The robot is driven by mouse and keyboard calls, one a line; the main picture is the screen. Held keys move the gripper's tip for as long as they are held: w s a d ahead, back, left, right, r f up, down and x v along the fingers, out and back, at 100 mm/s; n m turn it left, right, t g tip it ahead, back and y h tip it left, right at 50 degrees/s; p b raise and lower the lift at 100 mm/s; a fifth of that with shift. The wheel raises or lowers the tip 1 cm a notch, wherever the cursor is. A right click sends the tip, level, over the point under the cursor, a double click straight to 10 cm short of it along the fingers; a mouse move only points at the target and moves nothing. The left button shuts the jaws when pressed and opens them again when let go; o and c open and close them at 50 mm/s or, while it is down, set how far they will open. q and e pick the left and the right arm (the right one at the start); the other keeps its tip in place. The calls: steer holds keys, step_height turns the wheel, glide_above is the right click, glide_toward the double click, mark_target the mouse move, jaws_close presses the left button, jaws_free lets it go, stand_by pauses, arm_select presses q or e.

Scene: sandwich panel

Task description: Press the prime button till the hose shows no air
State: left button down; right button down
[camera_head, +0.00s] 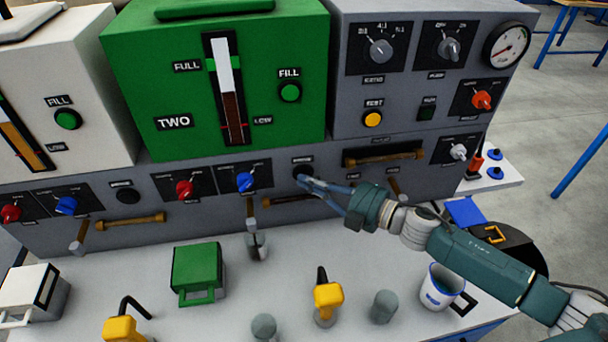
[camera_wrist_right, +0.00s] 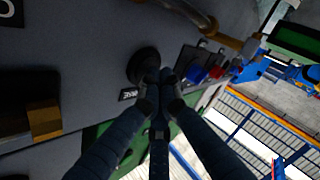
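The round black button (camera_head: 303,170) sits on the lower grey panel under a small label, right of the blue knob. It also shows in the right wrist view (camera_wrist_right: 143,66), with its label (camera_wrist_right: 128,95) beside it. My right gripper (camera_head: 305,182) has its fingers drawn together, their tips at the button; in the right wrist view the tips (camera_wrist_right: 160,76) overlap its edge. I cannot tell how far the button is pressed. A brown hose-like bar (camera_head: 282,201) lies below the button, partly behind my gripper; any air in it cannot be made out. My left gripper is not in view.
A green tank (camera_head: 150,90) marked TWO stands above the panel. Another black button (camera_head: 124,194) and brown bar (camera_head: 130,221) are at left.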

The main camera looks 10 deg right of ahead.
steer(key=shift+r, duration=0.1)
steer(key=shift+s, duration=0.8)
steer(key=shift+p, duration=0.3)
steer(key=shift+s+p, duration=0.45)
steer(key=shift+s, duration=2.05)
